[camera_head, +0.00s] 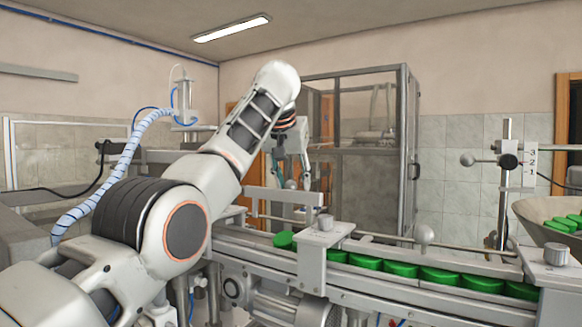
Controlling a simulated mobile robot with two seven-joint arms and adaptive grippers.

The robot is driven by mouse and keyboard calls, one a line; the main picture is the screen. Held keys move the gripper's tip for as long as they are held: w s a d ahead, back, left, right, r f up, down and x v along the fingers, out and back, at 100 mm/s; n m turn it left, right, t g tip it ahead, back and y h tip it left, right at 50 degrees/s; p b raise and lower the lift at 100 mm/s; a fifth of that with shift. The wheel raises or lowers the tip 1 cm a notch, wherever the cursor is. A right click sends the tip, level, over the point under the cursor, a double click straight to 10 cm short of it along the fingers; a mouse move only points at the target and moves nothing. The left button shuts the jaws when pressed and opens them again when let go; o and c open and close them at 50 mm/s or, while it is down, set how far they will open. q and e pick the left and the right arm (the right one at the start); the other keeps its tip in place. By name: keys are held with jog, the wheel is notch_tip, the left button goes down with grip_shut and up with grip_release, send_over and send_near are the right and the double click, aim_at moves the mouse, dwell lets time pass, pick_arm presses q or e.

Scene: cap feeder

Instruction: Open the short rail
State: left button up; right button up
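A conveyor (380,285) runs from the middle to the lower right with a row of green caps (400,269) on it. A short flat metal rail (283,196) stands at its left end, behind a bracket with a grey knob (326,222). I cannot tell for sure whether it is the short rail. My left gripper (291,182) hangs with its fingers pointing down, just above and behind this bar in the picture. Its fingers are apart and I see nothing between them. Contact with the bar cannot be made out. My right gripper is not in view.
A metal bowl (530,212) with green caps stands at the far right. A post with a ball-ended clamp (507,161) rises behind the conveyor. A glazed metal-framed cabinet (405,150) stands behind. A second knob (556,255) sits at the lower right.

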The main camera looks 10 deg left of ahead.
pick_arm(q)
jog(key=v, duration=1.1)
jog(key=shift+s+r, duration=0.15)
jog(key=shift+r, duration=0.15)
jog(key=shift+d, duration=0.15)
